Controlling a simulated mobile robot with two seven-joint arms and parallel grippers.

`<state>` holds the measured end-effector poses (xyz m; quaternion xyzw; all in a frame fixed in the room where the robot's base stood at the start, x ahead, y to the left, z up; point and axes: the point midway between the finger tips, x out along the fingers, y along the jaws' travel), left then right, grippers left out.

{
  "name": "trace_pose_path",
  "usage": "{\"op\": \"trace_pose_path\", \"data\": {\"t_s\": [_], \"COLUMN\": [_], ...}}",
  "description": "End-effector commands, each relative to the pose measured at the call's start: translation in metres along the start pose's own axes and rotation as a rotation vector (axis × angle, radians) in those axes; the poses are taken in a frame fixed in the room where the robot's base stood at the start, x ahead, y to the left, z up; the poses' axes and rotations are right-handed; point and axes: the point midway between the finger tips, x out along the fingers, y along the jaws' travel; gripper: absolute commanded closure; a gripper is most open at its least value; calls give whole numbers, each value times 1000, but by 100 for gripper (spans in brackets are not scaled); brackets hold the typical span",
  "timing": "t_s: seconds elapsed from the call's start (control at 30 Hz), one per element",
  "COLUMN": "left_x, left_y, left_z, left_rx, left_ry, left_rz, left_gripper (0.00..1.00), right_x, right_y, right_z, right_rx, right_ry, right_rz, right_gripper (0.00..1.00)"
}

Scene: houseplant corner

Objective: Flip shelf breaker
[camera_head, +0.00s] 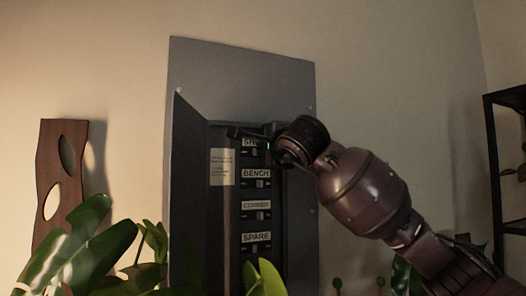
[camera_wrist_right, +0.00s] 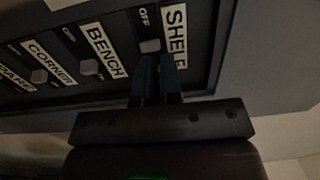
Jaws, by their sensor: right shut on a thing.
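The breaker panel (camera_head: 240,65) is a grey wall box with a column of labelled breakers. The shelf breaker's switch (camera_wrist_right: 150,46) is a small grey knob beside the SHELF label (camera_wrist_right: 175,30); an OFF marking shows near it in the right wrist view. My right gripper (camera_head: 266,143) is at this top row in the head view and partly covers its label. In the wrist view its dark blue fingers (camera_wrist_right: 157,64) are close together at the knob, shut on it. The grip itself is partly hidden by the fingers. My left gripper is not in view.
Below are the BENCH (camera_head: 262,184), CORNER (camera_head: 262,216) and SPARE (camera_head: 262,247) switches. The open panel door (camera_head: 188,190) stands at the left. Green leaves (camera_head: 85,240) rise in front at lower left. A dark shelf rack (camera_head: 496,160) stands at right.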

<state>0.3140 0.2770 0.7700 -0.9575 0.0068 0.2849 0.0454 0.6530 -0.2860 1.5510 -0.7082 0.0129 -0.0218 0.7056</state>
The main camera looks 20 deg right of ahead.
Motion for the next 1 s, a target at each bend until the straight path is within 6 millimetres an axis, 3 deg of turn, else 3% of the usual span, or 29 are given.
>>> {"op": "trace_pose_path", "data": {"t_s": [1.0], "left_x": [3], "left_y": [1], "left_z": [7], "left_rx": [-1], "left_ry": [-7], "left_rz": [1], "left_gripper": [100], "right_x": [-64], "right_y": [1], "right_z": [-3], "right_rx": [1], "right_ry": [9], "right_rz": [6], "right_gripper": [100]}}
